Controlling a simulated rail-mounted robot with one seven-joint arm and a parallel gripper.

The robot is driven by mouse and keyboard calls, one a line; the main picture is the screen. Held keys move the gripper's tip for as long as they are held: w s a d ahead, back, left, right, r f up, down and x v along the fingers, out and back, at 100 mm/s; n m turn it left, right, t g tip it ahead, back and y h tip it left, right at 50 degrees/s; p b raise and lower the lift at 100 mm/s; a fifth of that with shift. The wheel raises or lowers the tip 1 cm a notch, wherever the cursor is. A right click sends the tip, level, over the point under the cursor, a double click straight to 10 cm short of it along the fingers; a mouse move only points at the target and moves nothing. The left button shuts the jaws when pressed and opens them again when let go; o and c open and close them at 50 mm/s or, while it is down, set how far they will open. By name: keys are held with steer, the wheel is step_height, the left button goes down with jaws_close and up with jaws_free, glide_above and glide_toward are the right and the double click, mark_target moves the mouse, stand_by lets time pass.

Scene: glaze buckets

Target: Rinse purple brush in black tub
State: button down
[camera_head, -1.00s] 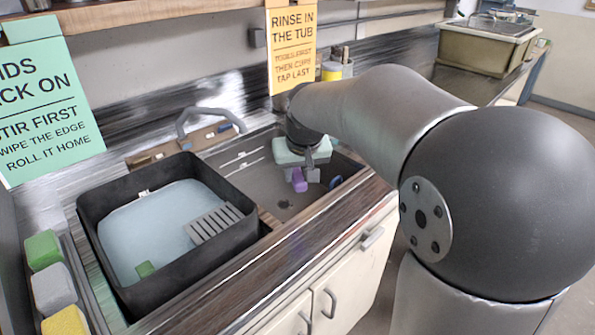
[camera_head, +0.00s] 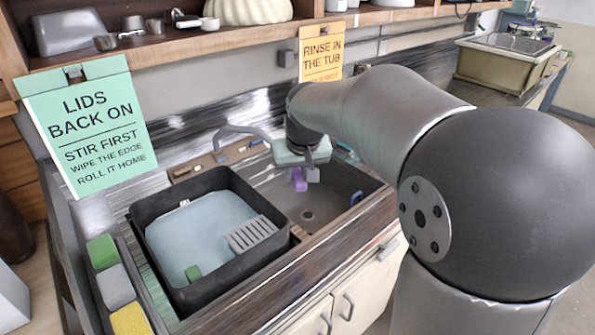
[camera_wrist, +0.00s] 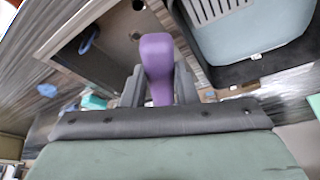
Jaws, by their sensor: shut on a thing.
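The purple brush (camera_head: 299,180) hangs from my gripper (camera_head: 306,172), which is shut on it, over the sink basin to the right of the black tub. In the wrist view the purple brush (camera_wrist: 157,62) stands up between my gripper's two fingers (camera_wrist: 158,88). The black tub (camera_head: 138,232) holds pale blue water (camera_head: 200,228). A grey ribbed grid (camera_head: 251,235) sits inside at its right side, and a small green piece (camera_head: 193,272) is near its front. The tub also shows at upper right in the wrist view (camera_wrist: 262,70).
Green, grey and yellow blocks (camera_head: 118,288) lie in a row left of the tub. A tap (camera_head: 238,130) stands behind the tub and sink. A blue object (camera_head: 356,198) is at the sink's right edge. Signs hang from the shelf (camera_head: 200,42).

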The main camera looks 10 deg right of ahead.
steer(key=shift+r+p, duration=0.45)
steer(key=shift+r, duration=0.5)
steer(key=shift+a+r, duration=0.2)
steer(key=s+a+m+g+y, duration=0.3)
steer(key=a+m+y, duration=0.2)
steer(key=a, duration=1.3)
steer(key=s+a+m+g+y, duration=0.3)
steer(key=a+m+y, duration=0.2)
steer(key=a, duration=1.4)
steer(key=shift+s+a+f+m+y, duration=0.15)
steer(key=shift+s+m+y, duration=0.15)
steer(key=shift+m, duration=0.8)
